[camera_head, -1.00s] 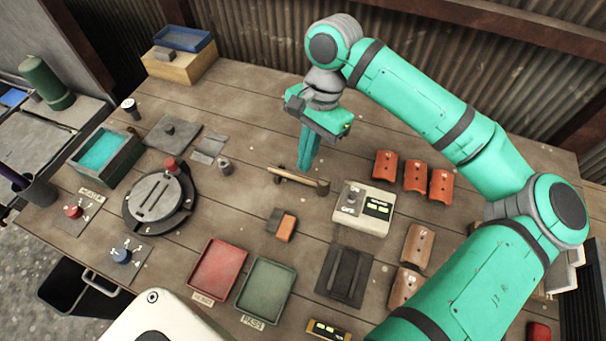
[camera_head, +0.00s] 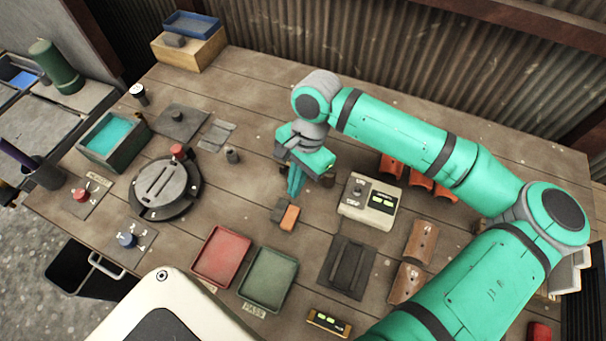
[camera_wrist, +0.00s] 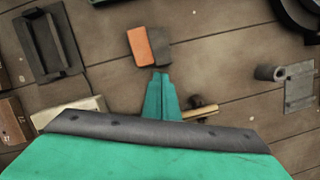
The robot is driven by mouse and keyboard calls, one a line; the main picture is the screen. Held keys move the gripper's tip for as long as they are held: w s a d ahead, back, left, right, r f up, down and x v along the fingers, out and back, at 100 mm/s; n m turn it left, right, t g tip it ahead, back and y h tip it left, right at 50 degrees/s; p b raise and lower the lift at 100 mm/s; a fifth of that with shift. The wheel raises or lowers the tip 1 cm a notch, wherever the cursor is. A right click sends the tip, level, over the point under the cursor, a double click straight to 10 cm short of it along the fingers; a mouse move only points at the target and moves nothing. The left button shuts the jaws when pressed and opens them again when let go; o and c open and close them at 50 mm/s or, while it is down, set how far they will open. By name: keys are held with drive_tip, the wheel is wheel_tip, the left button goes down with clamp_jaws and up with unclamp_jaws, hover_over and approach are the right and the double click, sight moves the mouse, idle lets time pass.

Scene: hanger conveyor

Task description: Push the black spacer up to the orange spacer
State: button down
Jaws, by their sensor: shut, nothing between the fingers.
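The orange spacer (camera_head: 290,217) lies in the middle of the table, and it also shows in the wrist view (camera_wrist: 139,47). The black spacer (camera_head: 277,210) looks dark grey and lies right beside it, on its left in the head view and its right in the wrist view (camera_wrist: 162,50). No clear gap shows between the two; I cannot tell whether they touch. My gripper (camera_head: 294,193) is shut and empty, pointing down just behind the pair. In the wrist view its fingertips (camera_wrist: 160,75) appear close to the black spacer's near edge; contact is not clear.
A hammer (camera_wrist: 200,110) lies beside my fingers, partly hidden. A control box (camera_head: 369,204) stands to the right. A red tray (camera_head: 221,257) and a green tray (camera_head: 268,279) are in front, with a dark slotted fixture (camera_head: 347,267) to their right. Bare table lies left of the spacers.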

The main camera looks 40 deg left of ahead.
drive_tip(key=shift+s, duration=0.25)
drive_tip(key=shift+s+a, duration=0.2)
drive_tip(key=shift+s, duration=0.8)
drive_tip(key=shift+w, duration=0.1)
drive_tip(key=shift+w, duration=0.15)
